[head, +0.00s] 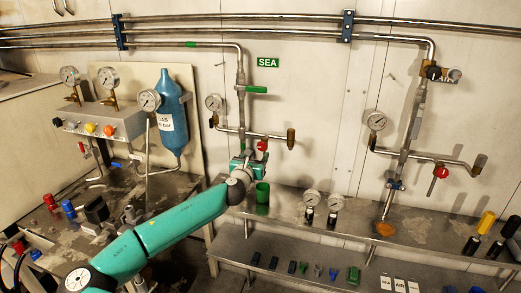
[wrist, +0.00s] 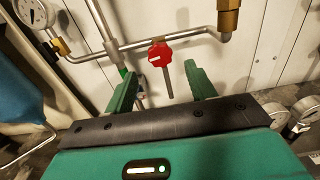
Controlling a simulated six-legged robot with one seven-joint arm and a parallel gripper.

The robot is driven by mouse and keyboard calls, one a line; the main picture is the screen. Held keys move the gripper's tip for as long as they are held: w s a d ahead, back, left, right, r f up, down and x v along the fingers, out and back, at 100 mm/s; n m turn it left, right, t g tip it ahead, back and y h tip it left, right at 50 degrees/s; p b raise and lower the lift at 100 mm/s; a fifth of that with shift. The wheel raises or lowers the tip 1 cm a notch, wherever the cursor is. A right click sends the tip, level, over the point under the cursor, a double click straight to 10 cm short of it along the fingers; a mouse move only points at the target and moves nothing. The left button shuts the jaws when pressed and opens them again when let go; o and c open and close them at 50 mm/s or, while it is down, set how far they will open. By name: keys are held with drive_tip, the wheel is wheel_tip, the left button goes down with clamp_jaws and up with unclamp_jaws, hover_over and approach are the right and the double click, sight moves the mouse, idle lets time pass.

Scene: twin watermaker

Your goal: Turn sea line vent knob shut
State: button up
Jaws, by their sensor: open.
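The sea line vent knob is a red lobed knob (head: 262,145) on the thin horizontal branch below the green SEA sign (head: 268,62). In the wrist view the red knob (wrist: 160,55) has a white mark on its face, and a thin grey stem hangs below it. My gripper (wrist: 163,88) is open, its two green fingers spread to the left and right below the knob. Nothing is between the fingertips except the view of the stem and wall. In the head view my gripper (head: 248,163) is just below and left of the knob; its fingertips are hard to make out.
A pressure gauge (head: 213,103) and a brass fitting (head: 291,138) flank the knob on the branch. A green lever (head: 256,89) is above. A green cup (head: 262,193) and two gauges stand on the shelf (head: 420,232). A blue bottle (head: 172,110) stands left.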

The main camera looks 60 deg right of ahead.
sight(261, 148)
drive_tip(key=d, duration=0.4)
drive_tip(key=w+d, duration=0.1)
drive_tip(key=d, duration=0.1)
drive_tip(key=c, duration=1)
